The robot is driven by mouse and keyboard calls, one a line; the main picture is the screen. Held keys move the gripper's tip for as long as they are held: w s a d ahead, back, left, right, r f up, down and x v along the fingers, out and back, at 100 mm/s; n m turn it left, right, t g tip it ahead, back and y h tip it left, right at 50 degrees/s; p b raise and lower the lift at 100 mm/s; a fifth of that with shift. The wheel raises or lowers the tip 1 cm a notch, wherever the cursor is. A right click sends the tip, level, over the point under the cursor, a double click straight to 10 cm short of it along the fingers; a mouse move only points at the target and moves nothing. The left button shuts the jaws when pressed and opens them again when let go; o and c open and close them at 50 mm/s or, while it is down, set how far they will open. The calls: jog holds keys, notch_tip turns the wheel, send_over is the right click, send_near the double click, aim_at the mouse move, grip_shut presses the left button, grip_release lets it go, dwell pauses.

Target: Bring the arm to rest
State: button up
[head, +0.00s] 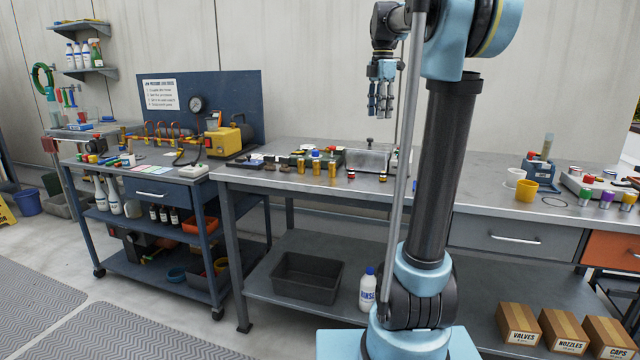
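My gripper (381,106) hangs in the air at the upper middle of the head view, fingers pointing down. Its fingers look spread apart, with a gap between the tips and nothing held in it. It is above and apart from the steel workbench (450,190). My arm is raised, with its blue and black links standing at the right of the middle. The arm hides part of the bench behind it.
Below my gripper, the bench holds a clear-walled box (368,158) and several gold-coloured cylinders (316,166). A blue cart (150,192) with a gauge panel (225,95) stands at left. A yellow cup (526,191) and cardboard boxes (563,331) are at right. Floor is clear at lower left.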

jog(key=s+f+m+t, duration=0.2)
jog(key=s+f+m, duration=1.9)
jog(key=s+f, duration=1.1)
notch_tip(320, 180, down, 4)
jog(key=shift+s+r+m, duration=0.2)
jog(key=shift+s+m, duration=0.05)
jog(key=shift+m, duration=0.05)
